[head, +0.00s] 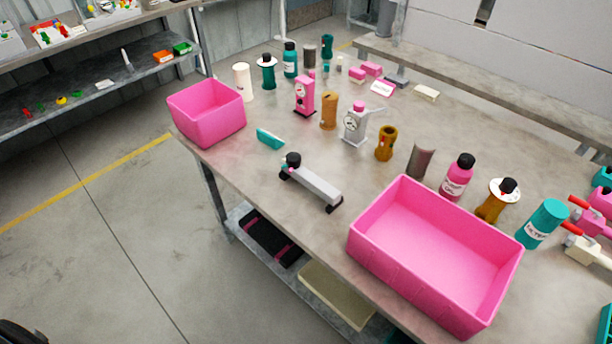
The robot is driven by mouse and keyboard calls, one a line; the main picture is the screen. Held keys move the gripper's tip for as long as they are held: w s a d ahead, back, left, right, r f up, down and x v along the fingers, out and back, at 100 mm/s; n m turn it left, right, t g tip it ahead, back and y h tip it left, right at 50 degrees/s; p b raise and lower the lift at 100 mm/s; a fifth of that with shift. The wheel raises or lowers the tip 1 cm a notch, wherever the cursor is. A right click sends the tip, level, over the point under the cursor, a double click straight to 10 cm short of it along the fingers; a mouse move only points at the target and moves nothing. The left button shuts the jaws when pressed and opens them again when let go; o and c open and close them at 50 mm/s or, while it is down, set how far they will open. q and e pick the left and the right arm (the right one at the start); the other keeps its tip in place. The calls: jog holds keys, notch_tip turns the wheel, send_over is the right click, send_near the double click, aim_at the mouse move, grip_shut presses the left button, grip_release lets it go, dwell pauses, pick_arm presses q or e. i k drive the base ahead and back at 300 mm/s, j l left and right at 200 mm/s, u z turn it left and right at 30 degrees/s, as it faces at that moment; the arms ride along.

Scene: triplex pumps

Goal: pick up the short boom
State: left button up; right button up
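A light grey bar (315,186) with black end pieces and a black round knob lies on the grey table near its front edge. It looks like the short boom, though no label confirms this. It lies at a slant, with its knob end toward the back left and its other end toward the front right. A small teal part touches or sits beside the knob end. Nothing holds the bar. Neither of my grippers shows in the head view.
A large empty pink bin (382,262) stands to the right of the bar. A smaller pink bin (178,128) stands at the table's left corner. A teal block (270,138) lies behind the bar. Bottles, cylinders and pump parts crowd the table behind. Bare tabletop surrounds the bar.

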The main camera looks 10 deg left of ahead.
aim_at(329, 194)
jog(key=i+j+z, duration=0.2)
jog(key=j+z, duration=0.15)
jog(key=j, duration=0.35)
jog(key=i+j+z, duration=0.15)
jog(key=j+z, duration=0.15)
jog(key=j, duration=0.4)
jog(key=j+z, duration=0.35)
jog(key=j, duration=0.35)
